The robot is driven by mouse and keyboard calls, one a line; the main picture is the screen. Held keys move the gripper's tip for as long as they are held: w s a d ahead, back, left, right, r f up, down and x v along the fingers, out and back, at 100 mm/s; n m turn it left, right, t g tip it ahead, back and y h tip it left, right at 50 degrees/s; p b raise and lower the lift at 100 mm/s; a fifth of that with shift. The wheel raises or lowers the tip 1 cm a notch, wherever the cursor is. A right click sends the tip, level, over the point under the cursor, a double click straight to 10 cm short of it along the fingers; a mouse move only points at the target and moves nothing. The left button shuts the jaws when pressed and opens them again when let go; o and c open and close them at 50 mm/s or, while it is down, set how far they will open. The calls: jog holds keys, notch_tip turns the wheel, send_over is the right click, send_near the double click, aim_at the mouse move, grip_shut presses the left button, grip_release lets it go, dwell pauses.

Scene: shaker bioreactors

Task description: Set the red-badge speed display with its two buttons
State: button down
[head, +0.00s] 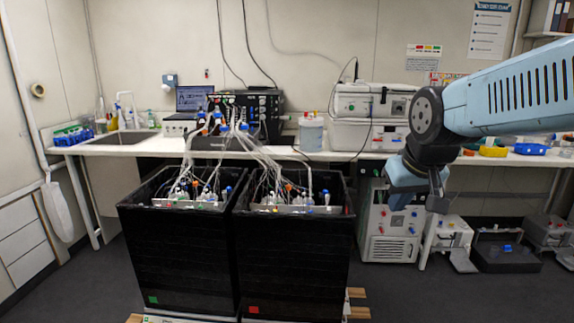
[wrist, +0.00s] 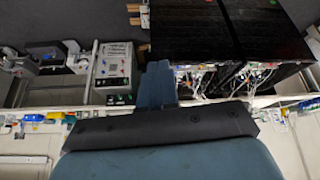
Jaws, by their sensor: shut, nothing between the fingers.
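Two tall black shaker boxes stand on the floor. The right box (head: 292,262) bears a red badge (head: 253,309) low on its front. The left box (head: 178,250) bears a green badge (head: 153,299). No speed display or buttons can be made out; the front below the red badge is cut off by the picture's lower edge. My gripper (head: 400,197) is raised to the right of the red-badge box, apart from it, shut and empty. In the wrist view my shut blue fingers (wrist: 157,75) show with the boxes (wrist: 190,32) beyond, upside down.
Tubes and bottles crowd the box tops. A white bench (head: 115,144) with instruments runs along the back wall. A grey chiller (head: 391,228) stands on the floor behind my gripper. Wooden slats (head: 357,302) stick out right of the red-badge box. The floor at front right is clear.

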jog(key=s+d+m, duration=0.1)
jog(key=s, duration=0.7)
jog(key=shift+s+d+r, duration=0.25)
jog(key=shift+s+d, duration=0.1)
jog(key=shift+s, duration=0.05)
jog(key=shift+a, duration=0.1)
dwell(0.7)
